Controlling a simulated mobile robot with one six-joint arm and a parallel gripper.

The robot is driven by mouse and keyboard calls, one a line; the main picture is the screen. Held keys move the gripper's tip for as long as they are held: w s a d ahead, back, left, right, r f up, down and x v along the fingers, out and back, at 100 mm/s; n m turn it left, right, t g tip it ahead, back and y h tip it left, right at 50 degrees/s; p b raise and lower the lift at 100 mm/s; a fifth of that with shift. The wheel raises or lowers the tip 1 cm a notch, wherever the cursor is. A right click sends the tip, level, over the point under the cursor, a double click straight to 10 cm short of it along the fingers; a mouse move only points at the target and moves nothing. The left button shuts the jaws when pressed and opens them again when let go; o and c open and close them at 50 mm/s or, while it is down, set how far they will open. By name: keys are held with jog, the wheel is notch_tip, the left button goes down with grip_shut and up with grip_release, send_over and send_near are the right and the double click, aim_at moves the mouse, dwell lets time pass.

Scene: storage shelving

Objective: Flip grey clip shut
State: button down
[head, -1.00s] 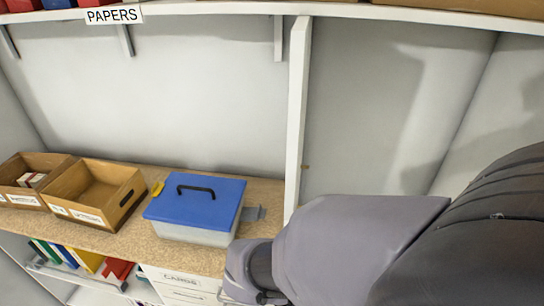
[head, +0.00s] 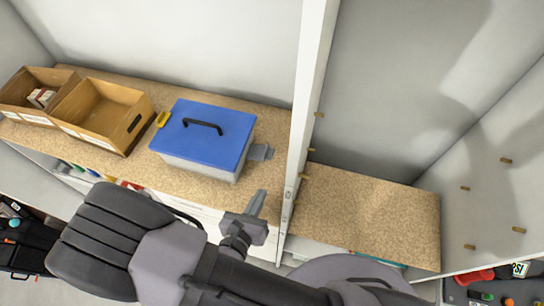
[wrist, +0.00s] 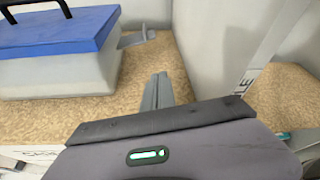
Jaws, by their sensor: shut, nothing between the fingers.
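A box with a blue lid (head: 208,130) and a black handle stands on the shelf; its body is pale and translucent. The grey clip (head: 260,152) sticks out sideways from the box's right side, swung outward. In the wrist view the grey clip (wrist: 137,38) shows beyond the blue lid (wrist: 60,32). My gripper (head: 258,197) is shut and empty, in front of and below the clip, apart from it. Its fingers (wrist: 158,88) point toward the back of the shelf in the wrist view. A yellow clip (head: 162,119) is on the box's left side.
An upright white divider (head: 305,130) stands just right of the clip. Open cardboard bins (head: 130,140) stand left of the box. The speckled shelf (head: 370,215) right of the divider is bare.

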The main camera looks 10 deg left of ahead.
aim_at(272, 179)
jog(key=b+x, duration=0.1)
jog(key=x, duration=0.9)
jog(key=shift+w+d, duration=0.1)
jog(key=shift+d, duration=0.05)
jog(key=r, duration=0.3)
jog(key=shift+a, duration=0.35)
jog(key=shift+a+r, duration=0.1)
jog(key=shift+r, duration=0.4)
jog(key=shift+r, duration=0.1)
